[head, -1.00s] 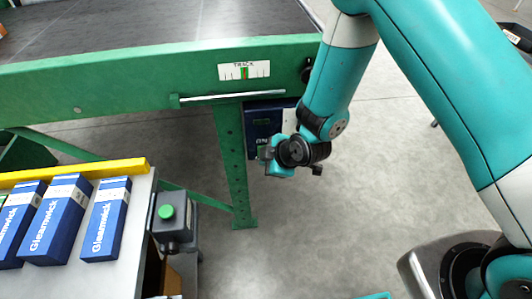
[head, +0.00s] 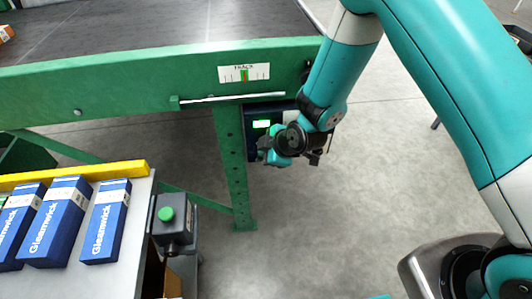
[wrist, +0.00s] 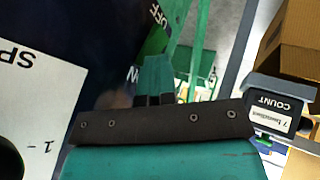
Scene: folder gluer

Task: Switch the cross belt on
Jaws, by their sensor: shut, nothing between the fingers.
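The blue control box (head: 254,148) hangs under the green conveyor frame, behind my gripper. My gripper (head: 268,155) is shut and empty, right at the front of the box in the head view. A white speed label (wrist: 30,110) with a dark knob (wrist: 8,160) is at the left.
The green frame's leg (head: 232,165) stands just left of my gripper. A grey box with a green button (head: 166,214) and a table of blue cartons (head: 105,220) are at the left. A COUNT unit (wrist: 277,107) shows in the wrist view. Floor below is clear.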

